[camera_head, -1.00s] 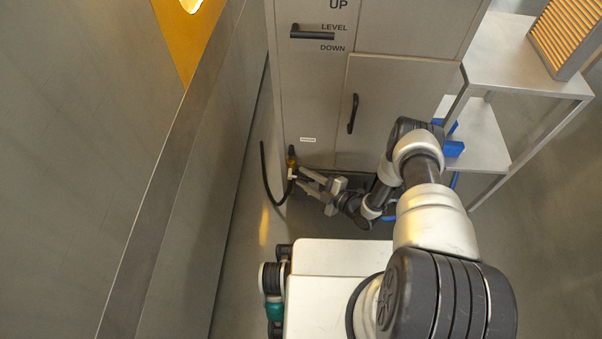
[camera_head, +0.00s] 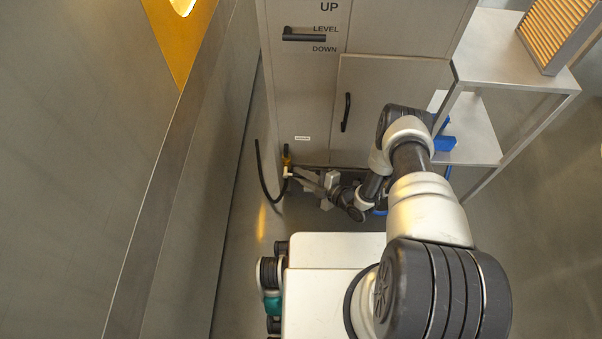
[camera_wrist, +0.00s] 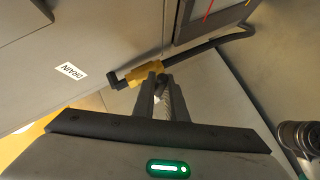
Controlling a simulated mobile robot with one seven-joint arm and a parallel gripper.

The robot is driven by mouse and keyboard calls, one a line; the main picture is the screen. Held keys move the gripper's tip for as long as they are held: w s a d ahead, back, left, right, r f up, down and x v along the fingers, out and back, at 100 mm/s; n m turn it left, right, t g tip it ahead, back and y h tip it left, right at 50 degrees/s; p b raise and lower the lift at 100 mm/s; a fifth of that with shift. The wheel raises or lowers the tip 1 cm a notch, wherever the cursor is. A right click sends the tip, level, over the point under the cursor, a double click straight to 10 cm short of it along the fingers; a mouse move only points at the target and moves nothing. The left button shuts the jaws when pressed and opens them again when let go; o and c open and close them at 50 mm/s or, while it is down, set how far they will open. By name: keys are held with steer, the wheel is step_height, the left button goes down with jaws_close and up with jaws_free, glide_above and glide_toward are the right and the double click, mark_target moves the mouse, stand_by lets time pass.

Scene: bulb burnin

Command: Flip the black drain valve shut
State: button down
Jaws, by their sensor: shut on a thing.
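The drain valve has a yellow body (camera_wrist: 143,72) low on the cabinet, near a DRAIN label. A black elbow piece sits at its left end in the wrist view. In the head view the valve (camera_head: 287,157) is small, at the cabinet's lower left corner. My gripper (camera_wrist: 160,80) is at the valve, its fingertips close together around a dark part just below the yellow body. The fingers hide most of that part, so the handle's exact angle is unclear. In the head view my gripper (camera_head: 296,178) reaches the valve from the right.
A black hose (camera_head: 261,172) hangs left of the valve. The grey cabinet (camera_head: 395,95) has a black door handle and a lever by UP, LEVEL, DOWN marks. A shelf rack (camera_head: 520,75) stands at right. A wall panel (camera_head: 170,190) runs along the left.

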steer(key=shift+a+r+h+p, duration=0.1)
steer(key=shift+r+h+p, duration=0.3)
steer(key=shift+r, duration=0.15)
steer(key=shift+w+f+n, duration=0.1)
steer(key=shift+f+n, duration=0.15)
steer(key=shift+n, duration=0.05)
steer(key=c, duration=1.8)
jaws_free()
